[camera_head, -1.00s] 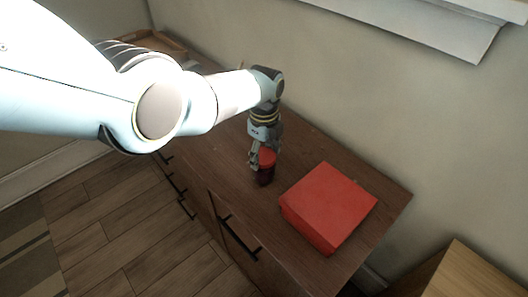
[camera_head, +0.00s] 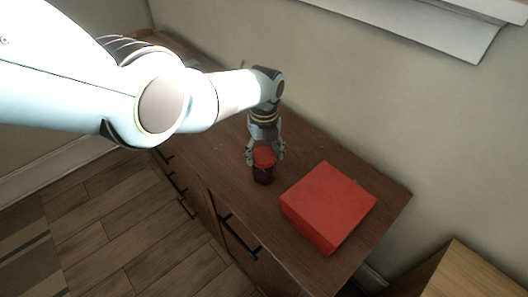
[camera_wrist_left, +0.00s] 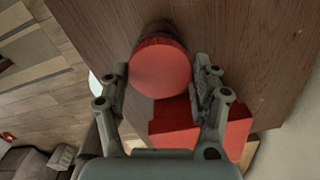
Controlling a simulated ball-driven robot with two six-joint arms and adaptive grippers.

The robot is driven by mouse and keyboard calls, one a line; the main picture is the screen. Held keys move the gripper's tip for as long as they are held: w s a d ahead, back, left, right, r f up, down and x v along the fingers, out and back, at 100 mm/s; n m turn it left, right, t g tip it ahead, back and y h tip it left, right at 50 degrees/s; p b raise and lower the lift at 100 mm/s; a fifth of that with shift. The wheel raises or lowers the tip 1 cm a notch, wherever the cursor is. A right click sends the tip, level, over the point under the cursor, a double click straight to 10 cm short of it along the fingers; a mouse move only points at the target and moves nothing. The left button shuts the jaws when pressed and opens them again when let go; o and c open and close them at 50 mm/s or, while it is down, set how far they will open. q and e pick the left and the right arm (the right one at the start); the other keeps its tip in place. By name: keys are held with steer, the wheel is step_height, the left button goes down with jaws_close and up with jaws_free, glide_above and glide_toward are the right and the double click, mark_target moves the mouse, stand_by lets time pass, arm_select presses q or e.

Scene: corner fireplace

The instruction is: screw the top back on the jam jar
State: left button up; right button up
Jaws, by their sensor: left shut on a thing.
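The jam jar (camera_head: 263,175), dark red, stands upright on the brown wooden cabinet top. Its red round top (camera_head: 264,157) sits on the jar's mouth; I cannot tell how tightly it is seated. The top fills the middle of the left wrist view (camera_wrist_left: 160,72) and hides most of the jar. My left gripper (camera_head: 265,154) comes down from above and is shut on the top, one finger on each side. In the left wrist view the fingers (camera_wrist_left: 160,88) flank the top. My right gripper is in no view.
A red box (camera_head: 328,204) stands on the cabinet top (camera_head: 222,157), just right of the jar. The wall runs behind the cabinet. A lighter wooden surface (camera_head: 460,275) is at the lower right. The cabinet's front edge is left of the jar.

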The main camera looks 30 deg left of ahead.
arm_select(q)
steer(key=o, duration=1.5)
steer(key=shift+o, duration=0.2)
steer(key=shift+r+p, duration=0.9)
steer(key=shift+p, duration=0.05)
steer(key=shift+r, duration=0.55)
